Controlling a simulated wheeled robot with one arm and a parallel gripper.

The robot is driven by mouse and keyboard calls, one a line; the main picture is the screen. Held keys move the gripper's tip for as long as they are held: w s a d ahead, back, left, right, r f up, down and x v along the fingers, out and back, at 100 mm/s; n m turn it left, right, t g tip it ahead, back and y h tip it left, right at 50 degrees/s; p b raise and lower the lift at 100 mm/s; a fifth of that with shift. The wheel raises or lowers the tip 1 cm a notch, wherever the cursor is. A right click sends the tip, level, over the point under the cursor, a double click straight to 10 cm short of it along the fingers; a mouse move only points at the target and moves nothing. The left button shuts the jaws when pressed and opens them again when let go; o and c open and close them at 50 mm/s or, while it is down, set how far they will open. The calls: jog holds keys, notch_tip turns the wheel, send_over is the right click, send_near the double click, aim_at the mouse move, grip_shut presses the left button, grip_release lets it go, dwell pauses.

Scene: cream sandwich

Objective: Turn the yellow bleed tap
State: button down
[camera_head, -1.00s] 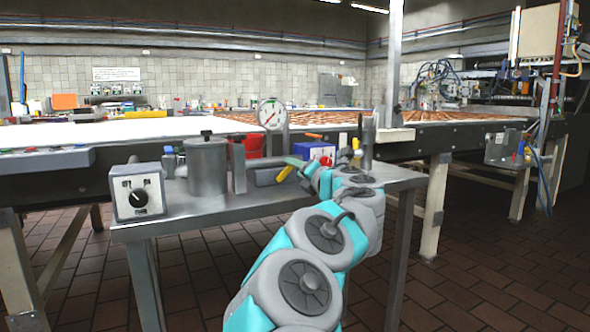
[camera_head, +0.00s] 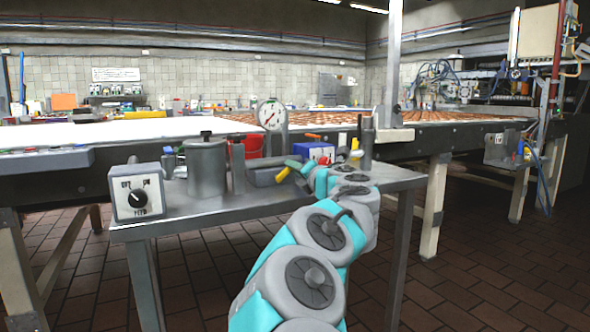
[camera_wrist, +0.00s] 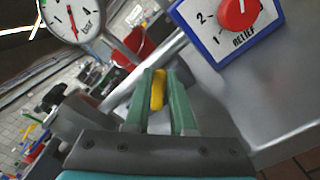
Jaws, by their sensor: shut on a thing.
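The yellow bleed tap (camera_wrist: 158,88) sits between the two green fingers of my gripper (camera_wrist: 160,98) in the wrist view. The fingers are closed on it from both sides. In the head view the yellow tap (camera_head: 283,174) shows beside the grey cylinder on the metal side table, with my gripper (camera_head: 295,166) reaching it from the right. My fingers hide part of the tap and its base.
A round pressure gauge (camera_head: 272,115) stands behind the tap. The blue-edged RELIEF box (camera_wrist: 230,40) with a red knob is close by on the right. A grey pot (camera_head: 206,168) and white dial box (camera_head: 138,193) stand left. A red bucket (camera_wrist: 133,48) is behind.

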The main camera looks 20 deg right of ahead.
jog(key=shift+d+m+p, duration=0.1)
jog(key=shift+m+p, duration=0.2)
jog(key=shift+p, duration=0.1)
jog(key=shift+d+f+m+p, duration=0.15)
jog(key=shift+f+m+p, duration=0.05)
jog(key=shift+m+p, duration=0.75)
jog(key=shift+d+f+m+p, duration=0.15)
jog(key=shift+f+m+p, duration=0.4)
jog(key=shift+m+p, duration=0.45)
jog(key=shift+d+f+m+p, duration=0.15)
jog(key=shift+f+m+p, duration=0.5)
jog(key=shift+m, duration=0.5)
jog(key=shift+r, duration=0.1)
jog(key=c, duration=0.8)
grip_release()
jog(key=shift+o, duration=0.2)
